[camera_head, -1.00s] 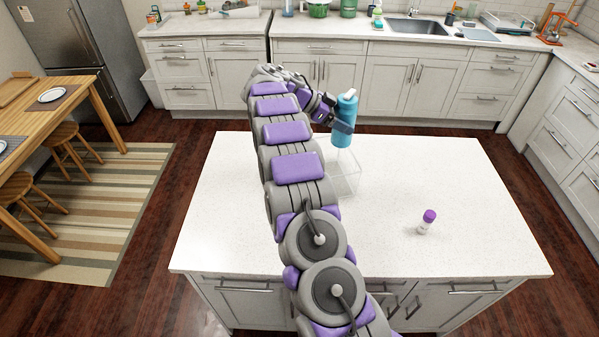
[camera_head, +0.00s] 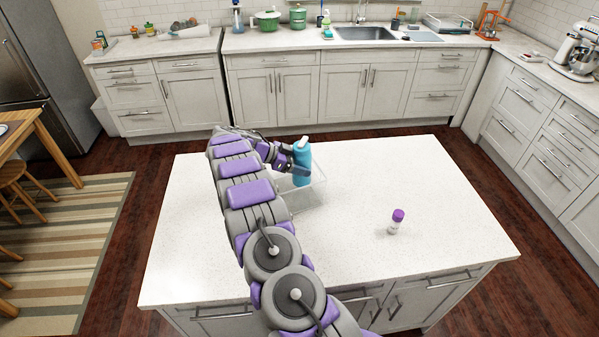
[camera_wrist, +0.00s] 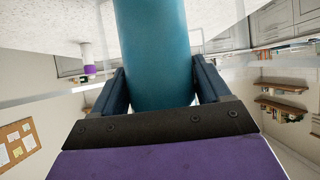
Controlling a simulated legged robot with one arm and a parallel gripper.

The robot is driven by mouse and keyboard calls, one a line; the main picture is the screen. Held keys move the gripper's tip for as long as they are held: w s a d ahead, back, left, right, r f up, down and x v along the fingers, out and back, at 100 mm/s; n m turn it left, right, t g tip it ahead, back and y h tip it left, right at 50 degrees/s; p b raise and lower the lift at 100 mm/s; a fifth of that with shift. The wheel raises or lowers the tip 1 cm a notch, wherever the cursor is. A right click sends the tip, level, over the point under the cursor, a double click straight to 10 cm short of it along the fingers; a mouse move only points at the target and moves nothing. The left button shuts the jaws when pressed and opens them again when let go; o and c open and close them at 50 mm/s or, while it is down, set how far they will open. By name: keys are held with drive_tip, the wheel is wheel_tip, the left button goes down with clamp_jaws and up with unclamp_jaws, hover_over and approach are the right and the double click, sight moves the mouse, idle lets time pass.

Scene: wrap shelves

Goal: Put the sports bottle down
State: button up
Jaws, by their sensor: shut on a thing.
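The sports bottle (camera_head: 303,163) is teal with a pale cap and stands roughly upright in my gripper (camera_head: 299,172). In the head view it is over the far middle part of the white island, in front of or inside a clear, see-through box. I cannot tell whether its base touches anything. In the wrist view the bottle (camera_wrist: 153,50) fills the middle between the two dark blue fingers of my gripper (camera_wrist: 160,88), which press on its sides.
The clear box (camera_head: 308,200) rests on the island top (camera_head: 440,215). A small white bottle with a purple cap (camera_head: 397,221) stands to the right. The island's right side is otherwise clear. Behind is a counter with a sink (camera_head: 365,33) and green pots (camera_head: 267,20).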

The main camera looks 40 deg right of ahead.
drive_tip(key=shift+d+f, duration=0.1)
drive_tip(key=shift+f, duration=1.7)
drive_tip(key=shift+f, duration=0.15)
drive_tip(key=o, duration=1.4)
